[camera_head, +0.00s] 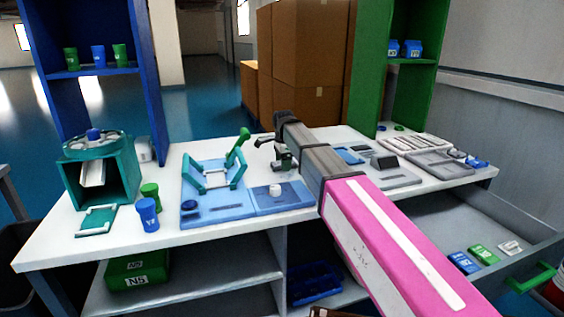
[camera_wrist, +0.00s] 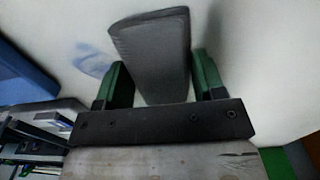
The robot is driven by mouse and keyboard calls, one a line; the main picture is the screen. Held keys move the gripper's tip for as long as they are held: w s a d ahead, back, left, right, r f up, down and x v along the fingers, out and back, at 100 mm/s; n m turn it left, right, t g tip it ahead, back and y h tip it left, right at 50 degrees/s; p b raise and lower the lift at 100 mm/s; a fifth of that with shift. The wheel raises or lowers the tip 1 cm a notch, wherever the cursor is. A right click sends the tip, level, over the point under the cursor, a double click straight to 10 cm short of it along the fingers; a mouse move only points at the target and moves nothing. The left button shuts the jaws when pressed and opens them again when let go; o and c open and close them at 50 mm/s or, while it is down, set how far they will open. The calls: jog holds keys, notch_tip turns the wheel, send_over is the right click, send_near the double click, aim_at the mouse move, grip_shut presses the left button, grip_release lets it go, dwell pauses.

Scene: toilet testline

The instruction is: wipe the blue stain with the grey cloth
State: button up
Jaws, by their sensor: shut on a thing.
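My gripper (camera_wrist: 158,78) is shut on the grey cloth (camera_wrist: 150,42), a thick grey pad between its two green fingers in the wrist view. The blue stain (camera_wrist: 94,60) is a faint smear on the white table top, just left of the cloth and apart from it in the picture. I cannot tell whether the cloth touches the table. In the head view my gripper (camera_head: 284,158) is over the back middle of the table, partly behind my pink arm. The stain cannot be made out there.
The white table (camera_head: 125,235) carries a blue board with teal linkage (camera_head: 215,175) left of my gripper and grey trays (camera_head: 440,162) to the right. A teal box device (camera_head: 98,175) and cups (camera_head: 148,213) stand at left. An open drawer (camera_head: 450,220) juts out at right.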

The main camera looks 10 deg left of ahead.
jog(key=shift+s+d, duration=0.85)
jog(key=shift+s, duration=0.5)
jog(key=shift+s+d, duration=0.85)
jog(key=shift+s, duration=0.55)
jog(key=shift+s+d, duration=0.85)
jog(key=shift+s, duration=0.5)
jog(key=shift+r, duration=3)
jog(key=shift+r, duration=0.15)
jog(key=shift+r, duration=1.35)
